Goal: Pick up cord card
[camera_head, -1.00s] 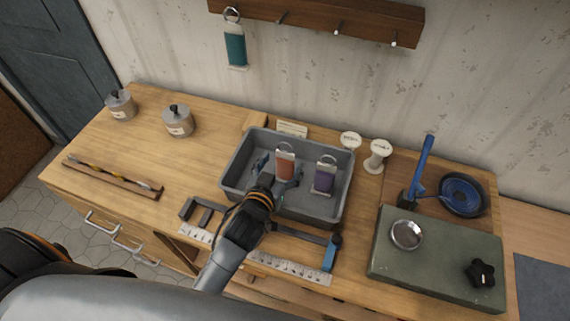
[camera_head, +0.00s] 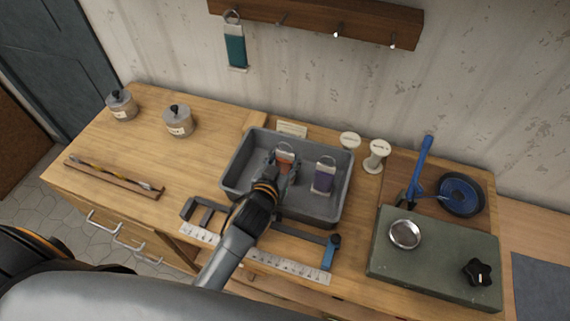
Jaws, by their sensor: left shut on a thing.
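An orange-red cord card (camera_head: 286,159) with a ring at its top stands in the grey tray (camera_head: 234,150). My left gripper (camera_head: 284,172) is at this card and shut on it; its fingers hide the card's lower part. My right gripper is not in view.
A clamp (camera_head: 300,232) and a ruler (camera_head: 290,266) lie in front of the tray. Spools (camera_head: 378,156) stand behind it at right. A green slab (camera_head: 430,262) with a small metal dish (camera_head: 405,234) is at right. Two lidded pots (camera_head: 178,122) stand at left.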

